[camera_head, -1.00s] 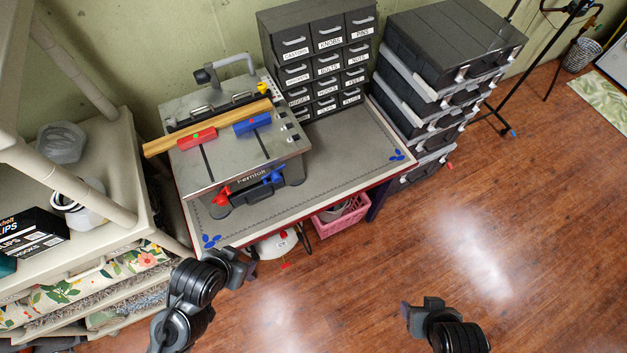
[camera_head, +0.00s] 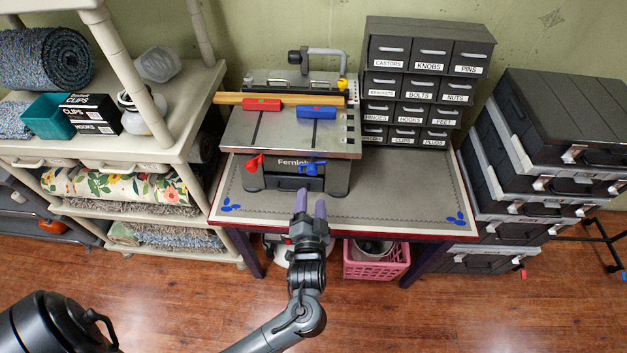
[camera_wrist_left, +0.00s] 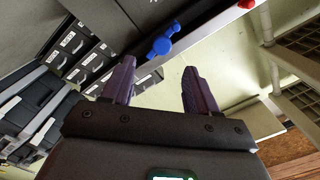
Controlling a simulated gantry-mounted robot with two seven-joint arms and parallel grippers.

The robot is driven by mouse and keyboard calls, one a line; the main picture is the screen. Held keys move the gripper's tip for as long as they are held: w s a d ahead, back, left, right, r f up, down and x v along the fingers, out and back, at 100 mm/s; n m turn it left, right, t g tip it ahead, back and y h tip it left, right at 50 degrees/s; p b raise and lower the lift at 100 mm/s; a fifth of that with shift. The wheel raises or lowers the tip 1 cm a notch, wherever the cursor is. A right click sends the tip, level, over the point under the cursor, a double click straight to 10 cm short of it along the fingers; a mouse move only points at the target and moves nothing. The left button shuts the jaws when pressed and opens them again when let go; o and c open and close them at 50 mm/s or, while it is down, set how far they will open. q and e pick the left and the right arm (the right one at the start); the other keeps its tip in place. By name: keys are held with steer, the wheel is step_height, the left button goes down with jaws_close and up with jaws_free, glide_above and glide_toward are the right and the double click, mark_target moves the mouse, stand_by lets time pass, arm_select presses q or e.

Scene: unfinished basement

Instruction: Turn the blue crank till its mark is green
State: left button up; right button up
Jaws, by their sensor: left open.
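The blue crank (camera_head: 312,168) is on the front of the grey bench machine (camera_head: 290,140), right of a red crank (camera_head: 254,163). On top, a blue block (camera_head: 317,112) seems to carry a small red mark, and a red block (camera_head: 262,104) a small green one. My left gripper (camera_head: 311,203) is open and empty, just in front of and below the blue crank, apart from it. In the left wrist view, the blue crank (camera_wrist_left: 162,42) shows beyond the gap between the fingers (camera_wrist_left: 158,68). My right gripper is out of view.
The machine stands on a table with a grey mat (camera_head: 400,205). A labelled drawer cabinet (camera_head: 425,75) stands to its right, dark stacked cases (camera_head: 555,130) further right. A shelf (camera_head: 185,150) with rugs and boxes is on the left. A pink crate (camera_head: 377,265) is under the table.

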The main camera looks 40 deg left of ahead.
mark_target(312, 173)
arm_select(q)
steer(key=shift+y, duration=0.4)
steer(key=x, duration=1)
steer(key=shift+w+a+p, duration=0.2)
steer(key=shift+w+p, duration=0.15)
steer(key=shift+p, duration=0.05)
steer(key=c, duration=1)
